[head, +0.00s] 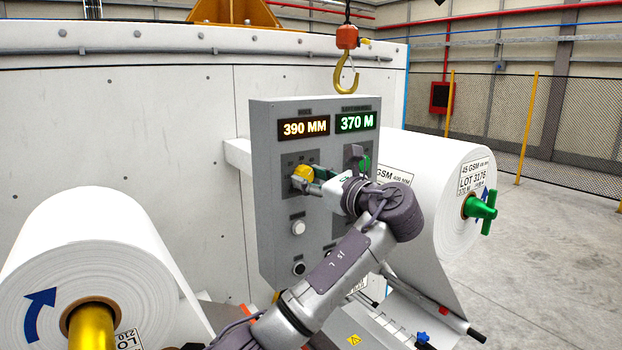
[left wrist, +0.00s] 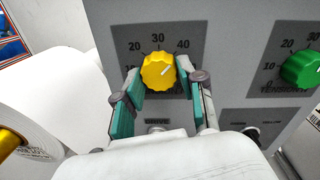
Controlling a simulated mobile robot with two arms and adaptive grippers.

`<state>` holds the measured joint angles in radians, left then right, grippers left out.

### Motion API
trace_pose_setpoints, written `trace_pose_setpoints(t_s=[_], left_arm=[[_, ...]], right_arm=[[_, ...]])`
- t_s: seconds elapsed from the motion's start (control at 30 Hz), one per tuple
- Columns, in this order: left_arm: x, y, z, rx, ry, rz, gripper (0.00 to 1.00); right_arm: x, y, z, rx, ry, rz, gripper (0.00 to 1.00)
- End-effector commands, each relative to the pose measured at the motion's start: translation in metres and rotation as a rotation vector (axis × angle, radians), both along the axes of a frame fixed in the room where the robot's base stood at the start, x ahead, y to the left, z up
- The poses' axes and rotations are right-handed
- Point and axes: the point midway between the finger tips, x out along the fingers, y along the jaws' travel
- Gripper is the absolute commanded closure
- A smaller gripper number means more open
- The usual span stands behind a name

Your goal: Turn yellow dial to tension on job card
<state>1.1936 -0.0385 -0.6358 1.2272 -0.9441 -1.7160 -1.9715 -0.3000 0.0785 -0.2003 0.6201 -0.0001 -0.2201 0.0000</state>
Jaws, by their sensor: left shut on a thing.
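The yellow dial (head: 302,173) sits on the left side of the grey control panel (head: 262,215). My left gripper (head: 314,180) is shut on the dial, one teal-padded finger on each side, as the left wrist view also shows (left wrist: 161,84). The panel's displays read 390 MM (head: 304,127) and 370 M (head: 355,121). My right gripper is not in view. I cannot make out a job card.
A green dial (left wrist: 303,69) is right of the yellow one. A white button (head: 298,228) and a black knob (head: 299,268) are below. White rolls stand left (head: 95,235) and right (head: 440,190). A yellow hook (head: 346,80) hangs above the panel.

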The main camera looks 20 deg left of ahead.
Motion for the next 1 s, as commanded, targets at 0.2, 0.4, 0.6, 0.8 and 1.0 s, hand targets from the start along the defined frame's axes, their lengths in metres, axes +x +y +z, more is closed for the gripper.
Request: trace_pose_setpoints(t_s=[0.2, 0.4, 0.6, 0.8, 1.0], left_arm=[[-0.0001, 0.0000, -0.0023, 0.022, 0.032, 0.002, 0.95], [-0.0001, 0.0001, -0.0028, 0.024, 0.037, 0.002, 0.95], [0.0000, 0.0002, -0.0033, 0.023, 0.038, 0.002, 0.95], [-0.0001, 0.0001, -0.0025, 0.023, 0.035, 0.002, 0.35], [-0.0001, 0.0001, -0.0015, 0.023, 0.034, 0.001, 0.35]], right_arm=[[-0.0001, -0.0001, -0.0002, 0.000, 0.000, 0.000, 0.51], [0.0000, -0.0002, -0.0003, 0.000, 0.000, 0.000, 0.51], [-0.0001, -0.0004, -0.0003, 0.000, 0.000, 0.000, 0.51], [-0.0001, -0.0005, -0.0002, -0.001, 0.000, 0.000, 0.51], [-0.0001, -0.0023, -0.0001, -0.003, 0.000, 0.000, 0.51]])
